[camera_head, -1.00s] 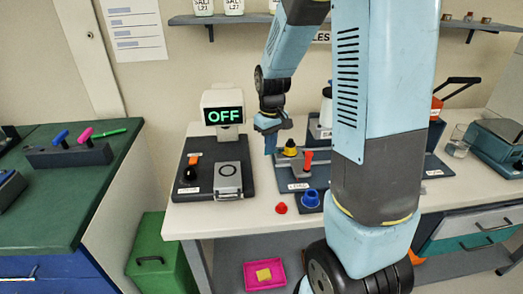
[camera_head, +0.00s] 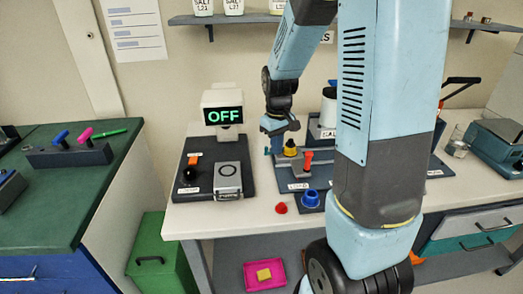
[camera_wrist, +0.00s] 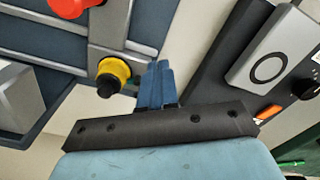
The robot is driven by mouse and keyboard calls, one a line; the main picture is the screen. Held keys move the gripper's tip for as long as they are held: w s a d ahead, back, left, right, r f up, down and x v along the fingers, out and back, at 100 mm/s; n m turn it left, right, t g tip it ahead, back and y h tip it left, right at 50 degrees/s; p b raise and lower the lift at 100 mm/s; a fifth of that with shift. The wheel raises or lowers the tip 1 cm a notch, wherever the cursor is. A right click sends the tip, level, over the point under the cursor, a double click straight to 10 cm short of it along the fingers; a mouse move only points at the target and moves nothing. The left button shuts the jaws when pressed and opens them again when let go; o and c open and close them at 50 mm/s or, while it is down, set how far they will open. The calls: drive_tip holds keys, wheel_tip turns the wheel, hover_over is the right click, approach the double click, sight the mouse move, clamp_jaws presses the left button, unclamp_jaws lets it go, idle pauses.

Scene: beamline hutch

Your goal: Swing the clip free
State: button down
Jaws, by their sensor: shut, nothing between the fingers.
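My gripper (camera_head: 275,146) hangs over the dark fixture board (camera_head: 291,186) on the bench. In the wrist view its blue fingers (camera_wrist: 157,82) are pressed together with nothing between them. A yellow knob with a black tip (camera_wrist: 112,75) is just left of the fingertips, apart from them as far as I can tell; it also shows in the head view (camera_head: 291,149). A red-orange handle (camera_head: 308,160) stands beside the knob, and a red cap (camera_wrist: 72,5) is at the wrist view's top edge. A grey metal bar (camera_wrist: 108,35) runs by the knob. I cannot tell for certain which part is the clip.
Left of the fixture is a dark board with a grey ringed box (camera_head: 228,180) and an orange-tipped switch (camera_head: 194,160). Behind it a display (camera_head: 223,115) reads OFF. A red piece (camera_head: 281,208) and a blue ring (camera_head: 310,198) are near the front edge.

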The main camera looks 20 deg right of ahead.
drive_tip(key=shift+d, duration=0.1)
idle(0.3)
drive_tip(key=shift+s+d, duration=0.25)
drive_tip(key=shift+d, duration=0.3)
wheel_tip(320, 180, up, 7)
drive_tip(key=a, duration=0.1)
idle(1.0)
drive_tip(key=shift+w+a, duration=0.1)
